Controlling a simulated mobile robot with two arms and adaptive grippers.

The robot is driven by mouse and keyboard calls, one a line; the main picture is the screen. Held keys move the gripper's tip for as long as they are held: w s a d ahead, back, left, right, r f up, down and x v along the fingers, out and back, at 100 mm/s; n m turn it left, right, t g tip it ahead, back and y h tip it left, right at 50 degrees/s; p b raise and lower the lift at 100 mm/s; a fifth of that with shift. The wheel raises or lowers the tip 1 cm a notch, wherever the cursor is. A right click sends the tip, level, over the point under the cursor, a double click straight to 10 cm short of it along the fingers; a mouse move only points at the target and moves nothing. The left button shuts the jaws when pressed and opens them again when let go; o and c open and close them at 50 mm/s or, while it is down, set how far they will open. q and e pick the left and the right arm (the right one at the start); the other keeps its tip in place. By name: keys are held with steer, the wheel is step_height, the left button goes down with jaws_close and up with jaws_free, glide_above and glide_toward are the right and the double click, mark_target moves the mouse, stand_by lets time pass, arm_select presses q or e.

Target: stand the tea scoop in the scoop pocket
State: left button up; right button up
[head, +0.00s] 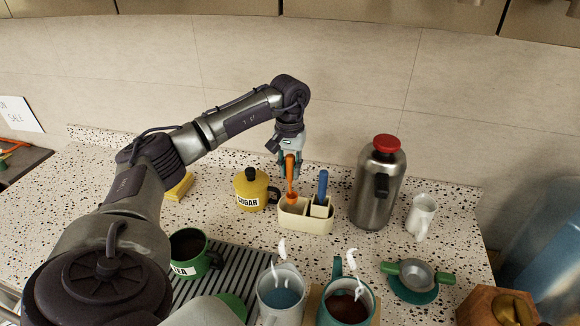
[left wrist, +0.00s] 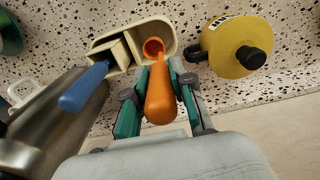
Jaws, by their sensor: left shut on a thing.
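An orange scoop (head: 290,170), apparently the tea scoop, is held upright, handle up, by my left gripper (head: 290,175). In the left wrist view the scoop (left wrist: 161,100) sits between the two green-padded fingers of the gripper (left wrist: 162,112). The cream holder (head: 305,225) stands below it on the counter. The scoop's lower end is at the round-ended compartment of the holder (left wrist: 118,40); I cannot tell whether it touches the floor. A blue-handled tool (head: 323,185) stands in the holder's other section. My right gripper is not in view.
A yellow sugar pot (head: 250,190) stands left of the holder, and a steel flask (head: 370,195) with a red lid stands right of it. A white mug (head: 421,215) is farther right. A green tea mug (head: 190,250) and steaming cups (head: 283,298) stand in front.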

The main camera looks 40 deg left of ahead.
mark_target(290, 180)
arm_select(q)
step_height(290, 180, down, 2)
steer(key=shift+d+f+b, duration=0.1)
steer(key=shift+d+b, duration=0.05)
steer(key=shift+b, duration=0.55)
steer(key=shift+f+b, duration=0.5)
steer(key=shift+f, duration=0.2)
steer(key=shift+f+b, duration=0.65)
steer(key=shift+f, duration=0.3)
steer(key=shift+f+b, duration=0.3)
steer(key=shift+f, duration=0.25)
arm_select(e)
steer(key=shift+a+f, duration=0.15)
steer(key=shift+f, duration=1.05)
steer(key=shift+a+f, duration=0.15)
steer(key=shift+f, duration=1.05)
arm_select(q)
steer(key=o, duration=1)
steer(key=shift+c, duration=0.2)
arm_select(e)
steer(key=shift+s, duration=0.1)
arm_select(q)
step_height(290, 180, up, 12)
steer(key=shift+r, duration=0.1)
